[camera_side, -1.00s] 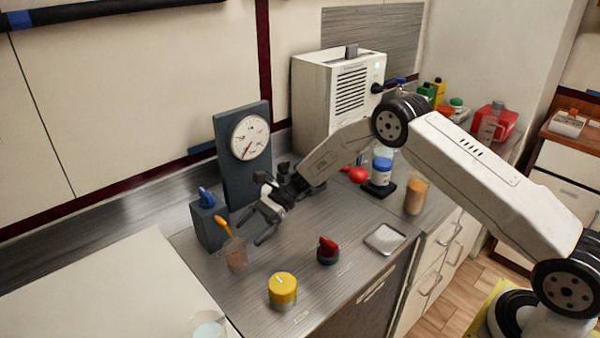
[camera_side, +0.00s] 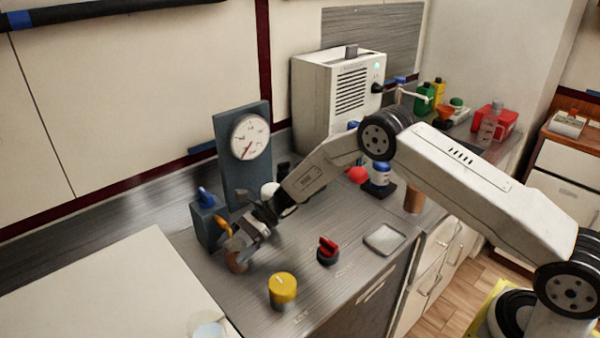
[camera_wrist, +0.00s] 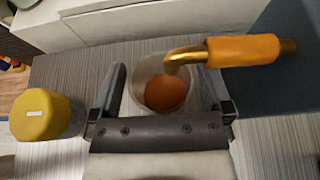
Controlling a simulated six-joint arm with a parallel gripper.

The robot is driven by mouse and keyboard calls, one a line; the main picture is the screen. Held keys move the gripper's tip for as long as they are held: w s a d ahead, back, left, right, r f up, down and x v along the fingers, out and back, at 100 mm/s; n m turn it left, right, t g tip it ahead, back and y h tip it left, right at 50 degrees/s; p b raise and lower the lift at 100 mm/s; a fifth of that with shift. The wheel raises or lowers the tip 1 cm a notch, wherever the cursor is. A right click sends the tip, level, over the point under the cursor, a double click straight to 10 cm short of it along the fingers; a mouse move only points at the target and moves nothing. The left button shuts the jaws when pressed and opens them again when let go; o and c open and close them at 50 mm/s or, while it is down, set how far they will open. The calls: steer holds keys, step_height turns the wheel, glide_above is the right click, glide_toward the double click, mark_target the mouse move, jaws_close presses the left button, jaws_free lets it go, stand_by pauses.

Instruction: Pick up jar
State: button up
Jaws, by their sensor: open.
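A clear jar (camera_wrist: 146,72) with orange-brown contents stands on the grey counter; in the side view (camera_side: 236,264) only its lower part shows below my gripper. My gripper (camera_wrist: 165,88) is open, one finger on each side of the jar. I cannot tell whether either finger touches it. A brass rod with an orange grip (camera_wrist: 243,50) comes from the right and bends down over or into the jar's mouth; I cannot tell if it touches the jar.
A dark blue box (camera_side: 205,232) and a gauge panel (camera_side: 233,172) stand close behind the jar. A yellow-topped container (camera_side: 282,289), a red knob (camera_side: 328,247) and a square tray (camera_side: 384,239) sit towards the front. A white countertop lies at left.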

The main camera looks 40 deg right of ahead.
stand_by(0.3)
steer(key=c, duration=1.2)
steer(key=shift+r, duration=0.35)
steer(key=shift+c, duration=0.2)
steer(key=shift+r, duration=0.35)
steer(key=shift+d, duration=2.1)
step_height(320, 180, up, 13)
steer(key=shift+r, duration=0.2)
steer(key=shift+r, duration=0.15)
